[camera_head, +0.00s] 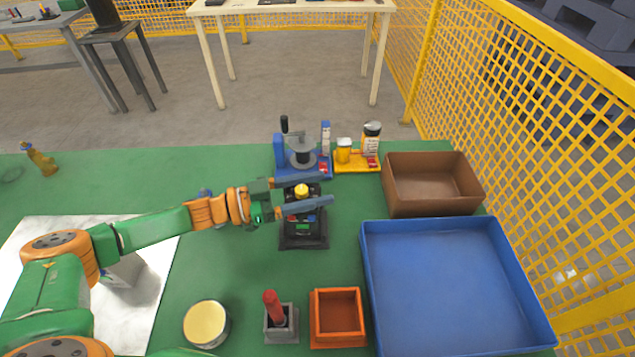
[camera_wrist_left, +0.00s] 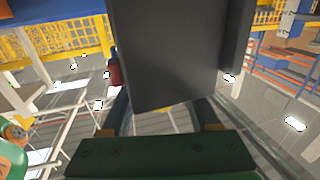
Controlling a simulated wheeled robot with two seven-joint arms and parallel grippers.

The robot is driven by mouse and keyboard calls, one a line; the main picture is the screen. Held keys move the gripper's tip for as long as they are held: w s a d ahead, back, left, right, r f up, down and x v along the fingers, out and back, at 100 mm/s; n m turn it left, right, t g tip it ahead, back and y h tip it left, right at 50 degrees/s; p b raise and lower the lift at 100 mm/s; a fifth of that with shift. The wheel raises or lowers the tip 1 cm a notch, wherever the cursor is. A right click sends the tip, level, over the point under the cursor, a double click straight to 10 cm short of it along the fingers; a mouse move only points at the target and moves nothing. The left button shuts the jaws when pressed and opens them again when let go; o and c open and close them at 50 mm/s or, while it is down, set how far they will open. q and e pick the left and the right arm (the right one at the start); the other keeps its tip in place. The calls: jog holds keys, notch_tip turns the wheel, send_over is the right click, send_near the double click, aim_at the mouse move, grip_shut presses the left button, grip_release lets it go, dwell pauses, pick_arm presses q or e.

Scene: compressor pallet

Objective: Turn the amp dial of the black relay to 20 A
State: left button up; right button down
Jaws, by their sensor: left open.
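The black relay (camera_head: 303,240) stands on the green table top in the head view, with red, blue and green details on its front. A yellow knob (camera_head: 301,191) shows at its upper end; the amp dial's scale is too small to read. My left gripper (camera_head: 328,189) is open, pointing right, with one finger on the far side of the knob and one on the near side in the picture. The lower finger hides part of the relay; contact cannot be told. In the left wrist view a dark block (camera_wrist_left: 170,50) fills the upper middle. My right gripper is not in view.
A blue fixture (camera_head: 280,153) and a yellow stand (camera_head: 352,167) are just behind the relay. A brown box (camera_head: 400,200) and blue tray (camera_head: 368,270) are to the right. An orange box (camera_head: 316,338), grey holder with red handle (camera_head: 272,310) and round tin (camera_head: 206,322) stand in front.

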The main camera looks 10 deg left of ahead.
aim_at(295, 193)
pick_arm(q)
jog(key=shift+w+d, duration=0.2)
jog(key=shift+d, duration=0.15)
grip_shut()
jog(key=shift+m+g, duration=0.3)
jog(key=shift+g, duration=0.2)
grip_release()
jog(key=shift+s, duration=0.1)
jog(key=v, duration=0.2)
jog(key=b+v, duration=0.1)
jog(key=v, duration=0.1)
jog(key=b+v, duration=0.1)
jog(key=v, duration=0.2)
jog(key=shift+f, duration=0.25)
jog(key=shift+r, duration=0.15)
